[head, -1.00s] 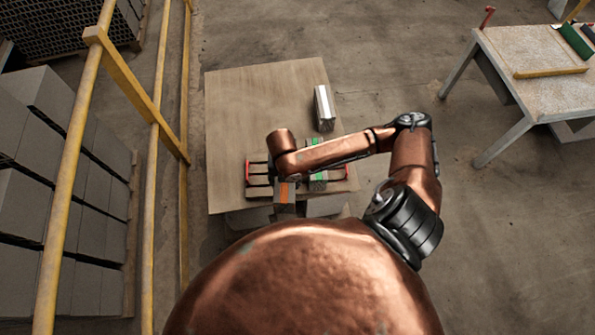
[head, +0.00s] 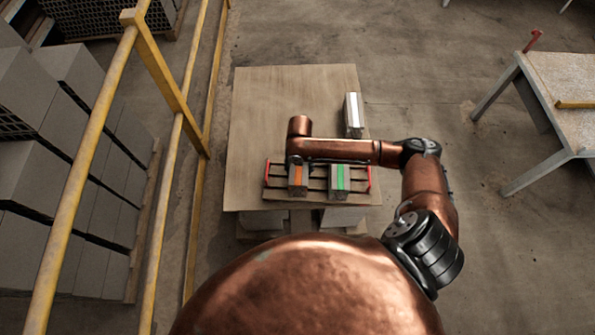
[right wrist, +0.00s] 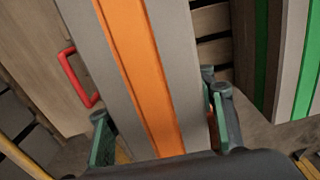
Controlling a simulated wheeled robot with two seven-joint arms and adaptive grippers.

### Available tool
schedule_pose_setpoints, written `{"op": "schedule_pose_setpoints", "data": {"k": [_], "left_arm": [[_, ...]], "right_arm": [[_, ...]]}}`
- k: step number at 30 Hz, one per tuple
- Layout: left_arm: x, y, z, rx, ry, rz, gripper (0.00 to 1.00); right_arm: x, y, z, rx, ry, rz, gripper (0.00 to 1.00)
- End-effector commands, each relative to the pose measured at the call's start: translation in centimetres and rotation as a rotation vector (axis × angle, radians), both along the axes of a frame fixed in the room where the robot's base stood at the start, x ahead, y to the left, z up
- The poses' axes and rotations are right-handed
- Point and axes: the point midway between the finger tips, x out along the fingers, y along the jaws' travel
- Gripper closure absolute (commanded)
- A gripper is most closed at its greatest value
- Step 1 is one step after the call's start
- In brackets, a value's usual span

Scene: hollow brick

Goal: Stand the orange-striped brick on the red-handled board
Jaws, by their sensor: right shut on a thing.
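The orange-striped brick (head: 298,178) is grey with an orange band. In the head view it is over the left part of the red-handled board (head: 318,184), near the left red handle (head: 267,174). I cannot tell whether it touches the slats. My right gripper is hidden under its arm in the head view. In the right wrist view its fingers (right wrist: 160,122) are shut on the sides of the orange-striped brick (right wrist: 135,65). A red handle (right wrist: 78,78) shows left of the brick there. My left gripper is not in view.
A green-striped brick (head: 340,179) stands on the right part of the board, with a gap between the two bricks. A white-striped brick (head: 353,115) stands behind on the wooden table (head: 265,110). The table's back left is clear. Yellow rails (head: 168,70) run along the left.

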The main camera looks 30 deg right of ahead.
Motion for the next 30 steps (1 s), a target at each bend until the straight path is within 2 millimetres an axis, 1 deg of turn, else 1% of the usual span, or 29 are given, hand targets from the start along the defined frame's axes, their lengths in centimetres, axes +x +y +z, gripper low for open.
{"op": "schedule_pose_setpoints", "data": {"k": [1, 5, 8, 10, 13, 16, 28, 29, 30], "left_arm": [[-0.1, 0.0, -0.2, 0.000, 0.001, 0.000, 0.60], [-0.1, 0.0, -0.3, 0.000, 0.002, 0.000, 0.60], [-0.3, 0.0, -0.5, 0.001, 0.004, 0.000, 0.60], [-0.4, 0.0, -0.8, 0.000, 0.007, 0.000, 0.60], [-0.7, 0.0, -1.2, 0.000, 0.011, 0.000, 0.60], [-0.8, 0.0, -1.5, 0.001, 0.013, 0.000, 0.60], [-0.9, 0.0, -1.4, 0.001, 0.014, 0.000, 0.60], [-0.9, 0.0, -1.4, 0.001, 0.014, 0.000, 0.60], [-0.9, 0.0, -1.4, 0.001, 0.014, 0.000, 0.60]], "right_arm": [[0.4, 0.0, -0.2, 0.001, -0.005, 0.000, 1.00], [0.7, -0.2, -0.4, 0.001, -0.006, 0.001, 1.00], [1.1, -0.3, -1.0, 0.001, -0.006, 0.000, 1.00], [1.5, -0.5, -1.8, 0.000, -0.003, -0.001, 1.00], [1.3, -0.4, -3.3, 0.002, -0.001, 0.000, 1.00], [1.3, -0.5, -4.2, 0.001, -0.004, 0.001, 1.00], [1.4, -0.5, -4.5, 0.000, -0.005, 0.001, 1.00], [1.2, -0.5, -4.7, -0.001, -0.002, 0.000, 0.49], [1.2, -0.5, -4.6, -0.001, -0.001, 0.000, 0.46]]}}
